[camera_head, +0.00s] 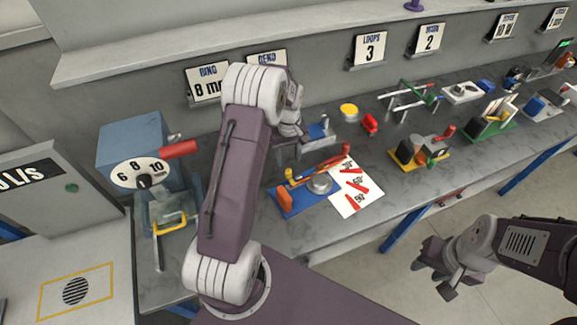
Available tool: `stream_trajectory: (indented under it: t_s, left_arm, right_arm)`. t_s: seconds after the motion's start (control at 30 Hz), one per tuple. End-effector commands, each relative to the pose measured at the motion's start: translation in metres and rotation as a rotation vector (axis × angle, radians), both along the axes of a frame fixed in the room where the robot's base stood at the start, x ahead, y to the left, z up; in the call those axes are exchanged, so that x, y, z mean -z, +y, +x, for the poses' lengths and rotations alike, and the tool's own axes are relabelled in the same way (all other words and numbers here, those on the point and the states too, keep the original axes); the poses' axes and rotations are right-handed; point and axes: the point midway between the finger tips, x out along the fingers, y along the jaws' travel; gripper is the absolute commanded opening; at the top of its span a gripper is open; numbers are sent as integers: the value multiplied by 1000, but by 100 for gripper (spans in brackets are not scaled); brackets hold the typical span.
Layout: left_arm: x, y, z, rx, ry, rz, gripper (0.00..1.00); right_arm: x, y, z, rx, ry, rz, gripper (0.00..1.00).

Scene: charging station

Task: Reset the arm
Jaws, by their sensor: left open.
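A bending tool with a blue base (302,201) lies on the grey bench. It has a round grey disc (320,184), an orange block (285,199) and a long arm (321,167) with a red end, slanting up to the right behind the disc. A white angle card (354,188) with red marks lies against its right side. My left gripper (287,155) is above the bench just behind the tool, open, partly hidden by my own arm. My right gripper (440,270) hangs over the floor in front of the bench, its fingers apart and empty.
A blue machine (133,137) with a numbered dial and red handle stands at the left. A yellow disc (349,110) and a red piece (370,122) lie behind the card. Several other fixtures line the bench to the right. Bare bench (330,230) runs along the front edge.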

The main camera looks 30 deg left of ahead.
Motion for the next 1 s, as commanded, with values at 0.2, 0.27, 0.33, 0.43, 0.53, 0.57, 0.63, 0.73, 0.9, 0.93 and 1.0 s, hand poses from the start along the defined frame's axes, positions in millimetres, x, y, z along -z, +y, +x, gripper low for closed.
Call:
stream_trajectory:
  t_s: [0.2, 0.27, 0.33, 0.43, 0.53, 0.57, 0.63, 0.73, 0.9, 0.93, 1.0]
  left_arm:
    - [-7, 0, 0, 0, 1, 0, 45]
    - [-7, 0, 0, 0, 1, 0, 45]
    - [-7, 0, 0, 0, 1, -1, 45]
    - [-7, 0, 0, 0, 1, -1, 45]
    - [-7, 0, 0, 0, 1, -1, 45]
    - [-7, -1, 0, 3, 0, 0, 45]
    - [-15, -7, 5, 19, -18, 4, 45]
    - [-52, -27, 13, 67, -85, 17, 45]
    - [-94, -81, -53, 246, -123, 16, 45]
    - [-95, -88, -69, 294, -127, 15, 45]
    - [-93, -101, -106, 411, -129, 16, 45]
  right_arm:
    - [1, 0, 0, 0, 0, 0, 36]
    - [0, 0, 0, 0, 0, 0, 36]
    - [0, 0, 0, 0, 0, 0, 36]
    - [0, 0, 0, 0, 0, 0, 36]
    - [0, 0, 0, 0, 0, 0, 36]
    - [0, 0, 0, 0, 0, 0, 36]
    - [0, 0, 0, 0, 0, 0, 36]
    - [0, 0, 0, 0, 0, 0, 36]
    - [1, 0, 0, 0, 0, 0, 36]
    - [1, 0, 0, 0, 0, 0, 36]
    - [1, 0, 0, 0, 0, 0, 36]
